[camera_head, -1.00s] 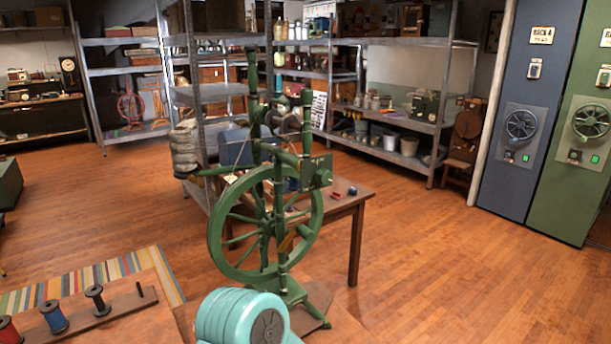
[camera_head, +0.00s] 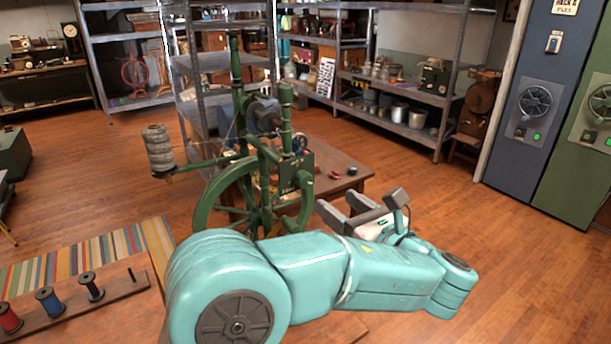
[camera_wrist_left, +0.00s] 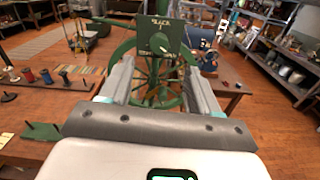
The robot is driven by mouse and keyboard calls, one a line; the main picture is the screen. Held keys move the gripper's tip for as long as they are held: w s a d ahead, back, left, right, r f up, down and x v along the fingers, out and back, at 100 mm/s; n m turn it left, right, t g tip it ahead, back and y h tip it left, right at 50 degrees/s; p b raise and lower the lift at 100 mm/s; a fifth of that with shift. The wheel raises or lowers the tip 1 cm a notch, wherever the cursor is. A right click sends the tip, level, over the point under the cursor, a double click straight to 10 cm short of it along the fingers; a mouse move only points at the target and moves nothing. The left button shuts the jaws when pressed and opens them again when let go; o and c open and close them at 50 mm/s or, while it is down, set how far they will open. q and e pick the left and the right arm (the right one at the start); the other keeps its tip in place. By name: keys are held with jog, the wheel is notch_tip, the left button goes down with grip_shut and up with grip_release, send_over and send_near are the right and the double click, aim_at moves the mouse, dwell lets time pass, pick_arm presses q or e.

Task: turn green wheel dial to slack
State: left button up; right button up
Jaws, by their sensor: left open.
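The green spinning wheel (camera_head: 232,190) stands in the middle of the head view, its lower part hidden behind my left arm. Its green plate (camera_wrist_left: 165,33) carries the green round dial (camera_wrist_left: 159,44) near its lower middle in the left wrist view. Pale lettering like "SLACK" shows at the plate's top; a lower label is too small to read, and the dial's setting is unclear. In the head view the dial (camera_head: 305,181) faces right, towards my gripper. My left gripper (camera_head: 344,207) is open and empty, apart from the dial, its fingers (camera_wrist_left: 157,72) pointing towards the plate.
A wooden table (camera_head: 345,180) with small items stands behind the wheel. A spool rack (camera_head: 75,310) lies at the lower left. A distaff with grey fibre (camera_head: 158,148) sticks out left of the wheel. Blue (camera_head: 530,100) and green cabinets with their own dials stand at the right.

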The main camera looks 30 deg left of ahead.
aim_at(306, 180)
pick_arm(q)
jog(key=p+x, duration=0.2)
jog(key=x, duration=0.9)
jog(key=shift+a+r+p, duration=0.1)
jog(key=shift+a+p, duration=0.25)
jog(key=shift+w+a, duration=0.25)
jog(key=shift+a, duration=0.1)
jog(key=shift+d, duration=0.1)
jog(key=c, duration=1)
